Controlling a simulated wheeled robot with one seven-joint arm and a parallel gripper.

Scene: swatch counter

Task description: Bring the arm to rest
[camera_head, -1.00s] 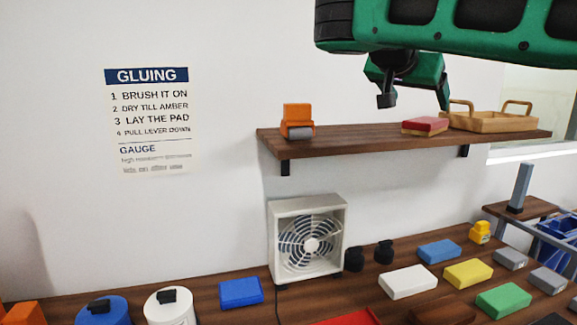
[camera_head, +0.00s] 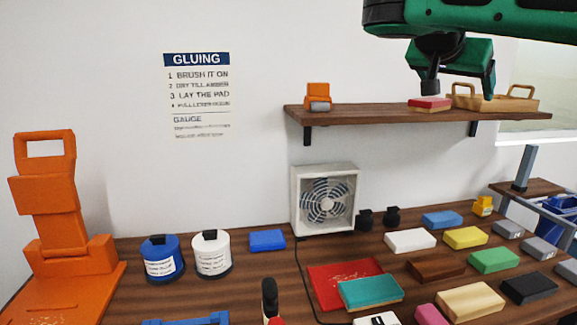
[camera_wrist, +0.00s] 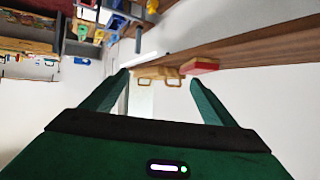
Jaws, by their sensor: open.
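My green arm reaches in from the top right of the head view. My gripper (camera_head: 460,88) hangs in the air in front of the wall shelf (camera_head: 350,115), near its right part. In the wrist view my gripper (camera_wrist: 158,85) shows two green fingers spread wide apart with nothing between them. From the head view, a red-topped block (camera_head: 430,103) and a wooden tray with handles (camera_head: 495,103) are on the shelf, close behind the gripper in the picture. I cannot tell the exact gap between gripper and shelf.
The brown counter (camera_head: 350,250) holds several coloured blocks, a white fan (camera_head: 325,200), a blue pot (camera_head: 162,258), a white pot (camera_head: 210,255) and an orange lever press (camera_head: 60,220). An orange item (camera_head: 317,97) sits on the shelf's left.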

